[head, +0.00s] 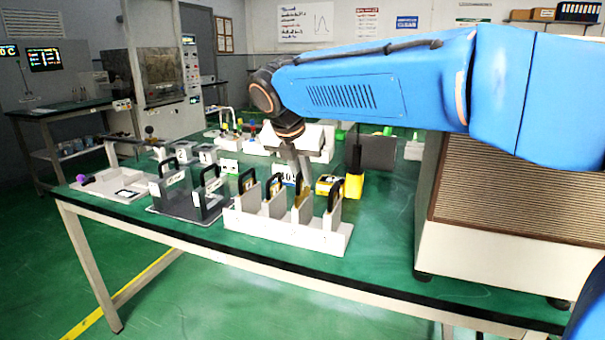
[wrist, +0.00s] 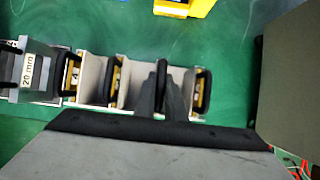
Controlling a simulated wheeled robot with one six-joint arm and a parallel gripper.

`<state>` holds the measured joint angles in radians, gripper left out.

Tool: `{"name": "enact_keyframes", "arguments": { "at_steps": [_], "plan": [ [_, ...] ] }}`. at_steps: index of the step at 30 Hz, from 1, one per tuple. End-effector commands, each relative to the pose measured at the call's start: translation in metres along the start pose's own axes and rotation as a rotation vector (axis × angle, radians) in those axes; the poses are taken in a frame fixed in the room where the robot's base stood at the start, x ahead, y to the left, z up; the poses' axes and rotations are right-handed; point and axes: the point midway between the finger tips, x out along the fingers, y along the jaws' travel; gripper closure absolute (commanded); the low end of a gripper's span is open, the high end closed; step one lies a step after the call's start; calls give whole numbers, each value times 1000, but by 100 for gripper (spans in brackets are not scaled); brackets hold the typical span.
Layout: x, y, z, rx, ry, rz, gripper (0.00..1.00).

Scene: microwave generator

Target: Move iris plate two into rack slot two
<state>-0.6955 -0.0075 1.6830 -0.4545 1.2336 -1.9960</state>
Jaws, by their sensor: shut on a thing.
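A white slotted rack (head: 285,228) stands near the table's front edge and holds several yellowish plates with black loop handles. My gripper (head: 303,180) comes down over the third handle from the left. In the wrist view my gripper (wrist: 162,102) is shut on that black handle (wrist: 162,72), one finger on each side. I take this to be iris plate two, but its label is hidden. The held plate is upright in line with the third slot; I cannot tell whether it is fully seated. The leftmost plate (wrist: 72,72) in the rack shows a "4".
A grey rack (head: 185,205) with dark handled plates, one (wrist: 28,70) marked 20 mm, stands close on the left. A yellow holder (head: 354,187) is behind the rack. A large ribbed box (head: 490,190) stands to the right, with bare green table between.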

Motion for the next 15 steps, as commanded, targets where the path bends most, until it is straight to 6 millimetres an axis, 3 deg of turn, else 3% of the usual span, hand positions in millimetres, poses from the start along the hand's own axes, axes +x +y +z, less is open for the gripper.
{"name": "enact_keyframes", "arguments": {
  "at_steps": [15],
  "plan": [
    [6, 0, -3, 0, -1, 1, 100]
  ]
}}
